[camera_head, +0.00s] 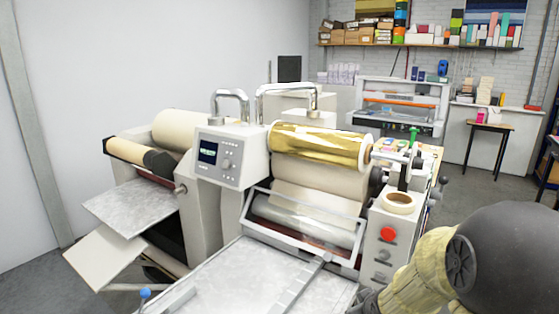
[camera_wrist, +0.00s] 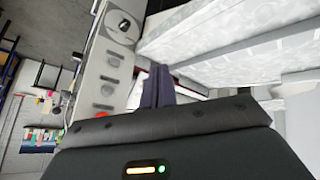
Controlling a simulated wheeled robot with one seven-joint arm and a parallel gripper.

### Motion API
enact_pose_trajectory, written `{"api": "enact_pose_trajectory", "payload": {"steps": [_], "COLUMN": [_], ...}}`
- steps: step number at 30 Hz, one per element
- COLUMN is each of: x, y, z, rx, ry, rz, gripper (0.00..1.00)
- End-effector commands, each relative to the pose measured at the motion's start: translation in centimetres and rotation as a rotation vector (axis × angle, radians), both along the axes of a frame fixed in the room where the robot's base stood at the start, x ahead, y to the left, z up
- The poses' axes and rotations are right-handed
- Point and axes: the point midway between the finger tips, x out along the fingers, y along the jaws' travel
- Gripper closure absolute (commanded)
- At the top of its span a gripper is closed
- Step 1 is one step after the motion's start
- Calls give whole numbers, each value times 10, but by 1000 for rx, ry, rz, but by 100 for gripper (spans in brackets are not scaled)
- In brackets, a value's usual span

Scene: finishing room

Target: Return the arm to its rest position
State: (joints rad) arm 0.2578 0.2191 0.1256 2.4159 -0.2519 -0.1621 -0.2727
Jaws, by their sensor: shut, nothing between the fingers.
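My gripper (camera_wrist: 158,88) shows in the wrist view, with its two dark fingers together and nothing between them. It is close to the laminating machine (camera_head: 228,200), whose side panel with knobs fills the upper left of the wrist view. My arm (camera_head: 500,255) shows at the lower right of the head view as a dark rounded joint with a beige cover. The gripper end is mostly out of sight there, at the bottom edge by the machine's front right.
The machine carries a gold foil roll (camera_head: 318,145), a control box (camera_head: 231,157) and a red button (camera_head: 387,234). A tape roll (camera_head: 398,203) lies on its right end. A small table (camera_head: 489,126) stands behind at the right. Grey floor (camera_head: 455,185) shows free between them.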

Motion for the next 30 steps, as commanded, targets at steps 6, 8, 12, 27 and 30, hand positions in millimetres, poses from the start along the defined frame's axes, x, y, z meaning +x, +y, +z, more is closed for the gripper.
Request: {"api": "enact_pose_trajectory", "payload": {"steps": [6,8,12,27,30], "x": [-75,-96,-131,-142,-142], "y": [27,34,46,49,49], "z": [-4,-5,-6,-7,-7], "rx": [104,133,182,195,195], "ry": [229,290,393,428,427], "rz": [-188,-241,-326,-353,-353], "gripper": [100,100,100,100,100]}}
